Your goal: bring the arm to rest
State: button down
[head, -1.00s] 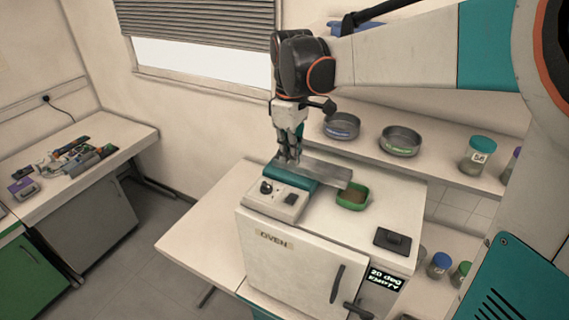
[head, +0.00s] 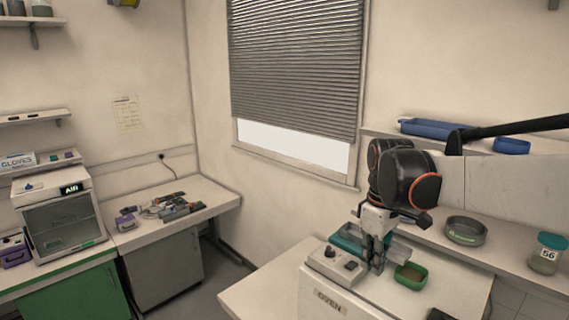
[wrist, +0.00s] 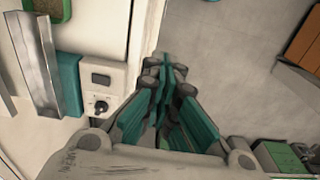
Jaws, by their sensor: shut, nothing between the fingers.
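My gripper (head: 378,262) hangs from my arm on the right of the head view, fingers pointing down, in front of the teal and metal device on top of the oven. In the wrist view my gripper (wrist: 165,75) has its teal fingers together with nothing between them. The picture does not settle how high the fingertips are above the oven top.
A shelf behind holds a round tin (head: 465,231) and a jar (head: 547,254). A cluttered bench (head: 205,225) stands left; floor shows between.

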jog(key=s+f+m+t+b, duration=0.2)
jog(key=s+f+b, duration=0.3)
jog(key=f+b, duration=0.3)
jog(key=s+f+m+t+b, duration=0.2)
jog(key=s+f+b, duration=0.4)
jog(key=f, duration=0.5)
jog(key=s+f+m+t+b, duration=0.3)
jog(key=s+f+m+b, duration=0.1)
jog(key=f+b, duration=0.5)
jog(key=shift+s+d+f+m+b, duration=0.2)
jog(key=shift+s+f+m+b, duration=0.15)
jog(key=shift+s+b, duration=0.65)
jog(key=shift+w, duration=0.1)
